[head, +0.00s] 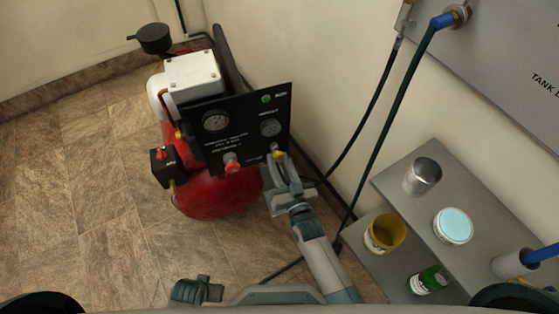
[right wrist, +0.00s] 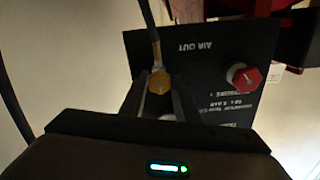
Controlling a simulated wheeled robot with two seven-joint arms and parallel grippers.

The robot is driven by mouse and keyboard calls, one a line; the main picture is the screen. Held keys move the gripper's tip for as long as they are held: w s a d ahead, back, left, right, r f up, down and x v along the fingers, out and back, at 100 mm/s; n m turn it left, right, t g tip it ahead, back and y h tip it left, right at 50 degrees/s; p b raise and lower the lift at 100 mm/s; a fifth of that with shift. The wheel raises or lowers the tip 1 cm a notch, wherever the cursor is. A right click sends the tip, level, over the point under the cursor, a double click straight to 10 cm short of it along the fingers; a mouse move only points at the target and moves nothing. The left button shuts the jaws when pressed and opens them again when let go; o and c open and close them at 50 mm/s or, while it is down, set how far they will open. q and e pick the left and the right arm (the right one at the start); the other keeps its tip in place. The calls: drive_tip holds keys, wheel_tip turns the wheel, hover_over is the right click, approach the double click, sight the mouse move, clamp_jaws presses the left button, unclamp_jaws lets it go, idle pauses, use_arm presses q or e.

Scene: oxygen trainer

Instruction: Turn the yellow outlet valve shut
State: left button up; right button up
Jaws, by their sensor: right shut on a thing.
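The yellow outlet valve (head: 277,154) is a small knob at the lower right of the black panel (head: 244,142) on the red compressor (head: 215,196). My right gripper (head: 279,163) reaches up to it from below and is shut on it. In the right wrist view the yellow knob (right wrist: 160,82) sits between the two fingers, under the "AIR OUT" label, with a dark hose running from its fitting. The fingers partly cover the valve in the head view, so its exact angle is hard to tell. My left gripper is not in view.
A red knob (head: 231,162) sits left of the valve on the panel, with gauges above. Dark hoses (head: 377,110) run along the wall at right. A grey shelf (head: 390,185) holds a metal cup, tins and a green can. The tiled floor at left is clear.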

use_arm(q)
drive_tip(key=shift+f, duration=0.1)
use_arm(e)
drive_tip(key=shift+f, duration=0.1)
drive_tip(key=o, duration=1.1)
drive_tip(key=shift+c, duration=0.2)
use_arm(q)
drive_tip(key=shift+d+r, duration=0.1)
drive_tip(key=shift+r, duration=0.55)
use_arm(e)
drive_tip(key=v, duration=1.7)
drive_tip(key=shift+s, duration=0.2)
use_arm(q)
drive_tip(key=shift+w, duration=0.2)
use_arm(e)
drive_tip(key=shift+d, duration=0.1)
